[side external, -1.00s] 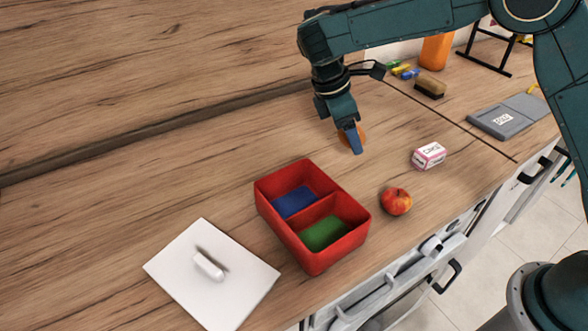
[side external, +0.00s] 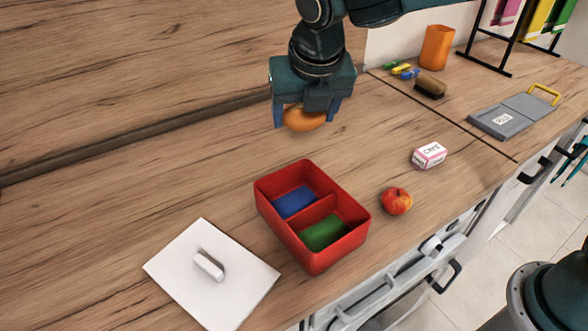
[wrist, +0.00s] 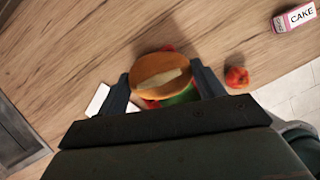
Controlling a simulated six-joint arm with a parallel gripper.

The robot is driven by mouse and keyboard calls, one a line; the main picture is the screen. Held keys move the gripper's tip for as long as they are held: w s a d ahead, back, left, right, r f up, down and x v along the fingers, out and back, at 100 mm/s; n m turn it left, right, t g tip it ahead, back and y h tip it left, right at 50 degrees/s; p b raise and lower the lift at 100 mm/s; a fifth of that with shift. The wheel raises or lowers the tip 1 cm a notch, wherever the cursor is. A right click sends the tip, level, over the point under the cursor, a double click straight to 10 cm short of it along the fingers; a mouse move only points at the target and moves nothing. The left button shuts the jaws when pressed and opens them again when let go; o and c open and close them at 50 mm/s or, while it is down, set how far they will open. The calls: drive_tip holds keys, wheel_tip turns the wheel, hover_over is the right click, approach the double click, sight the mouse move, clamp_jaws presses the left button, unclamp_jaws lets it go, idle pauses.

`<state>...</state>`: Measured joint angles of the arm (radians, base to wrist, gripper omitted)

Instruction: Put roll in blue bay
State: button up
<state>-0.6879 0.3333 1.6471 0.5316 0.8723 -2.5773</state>
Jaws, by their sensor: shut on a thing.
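The roll (side external: 304,119) is a rounded orange-brown bun. My gripper (side external: 306,118) is shut on it and holds it above the counter, behind the red box as the side view shows it. In the wrist view the roll (wrist: 160,77), with a pale strip on top, sits between the two fingers (wrist: 163,88) and hides much of the box. The red box (side external: 312,262) has two bays. The blue bay (side external: 294,202) is the farther one, with a blue floor, and looks empty. The nearer bay has a green floor (side external: 324,233) and also looks empty.
A white lid (side external: 180,268) with a handle lies left of the box. A red apple (side external: 396,201) and a pink-and-white cake carton (side external: 429,155) are to its right. A brush (side external: 430,87), orange cup (side external: 437,47) and grey scale (side external: 500,121) stand farther back.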

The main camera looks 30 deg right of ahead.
drive_tip(key=a+r+n, duration=0.1)
drive_tip(key=n, duration=0.1)
drive_tip(key=s+a+r+n+y, duration=0.1)
drive_tip(key=shift+s+a+r+n, duration=0.2)
drive_tip(key=shift+n, duration=0.2)
hover_over(292, 205)
drive_tip(key=s, duration=0.2)
drive_tip(key=f, duration=1.5)
drive_tip(key=shift+w+f, duration=0.25)
drive_tip(key=shift+f, duration=0.15)
drive_tip(key=shift+f, duration=0.1)
drive_tip(key=shift+f, duration=2)
drive_tip(key=shift+f, duration=0.1)
drive_tip(key=o, duration=0.7)
